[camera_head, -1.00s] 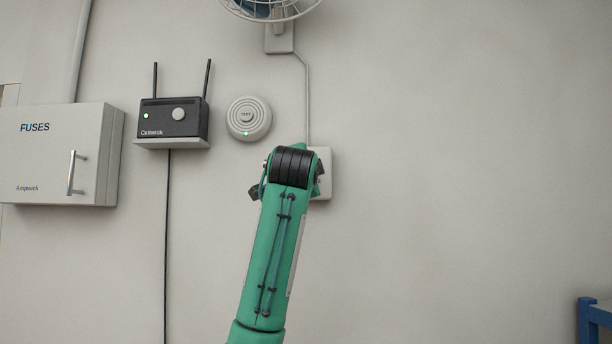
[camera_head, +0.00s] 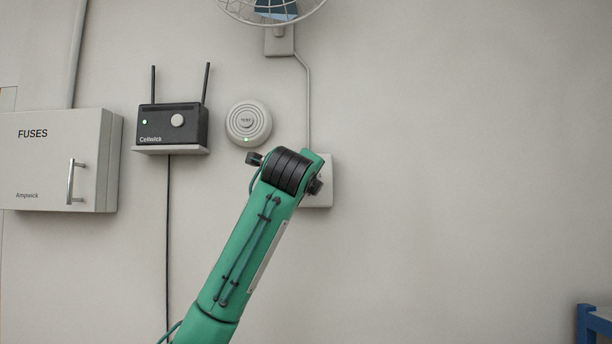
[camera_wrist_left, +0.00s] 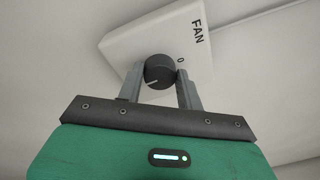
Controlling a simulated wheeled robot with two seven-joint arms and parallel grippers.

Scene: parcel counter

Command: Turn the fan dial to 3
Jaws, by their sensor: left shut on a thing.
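The fan dial (camera_wrist_left: 158,72) is a round black knob on a white wall plate (camera_wrist_left: 140,38) marked FAN, with a 0 beside the knob. A short light line on the knob points to the lower left in the left wrist view. My left gripper (camera_wrist_left: 159,82) is shut on the dial, one grey finger on each side. The number 3 is not visible. My right gripper is not in view.
The wall fan (camera_head: 272,10) is above, joined to the plate by a cable (camera_head: 308,105). A round test alarm (camera_head: 248,123), a black router (camera_head: 172,126) on a shelf and a fuse box (camera_head: 60,160) are to the left. The wall right of the plate is bare.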

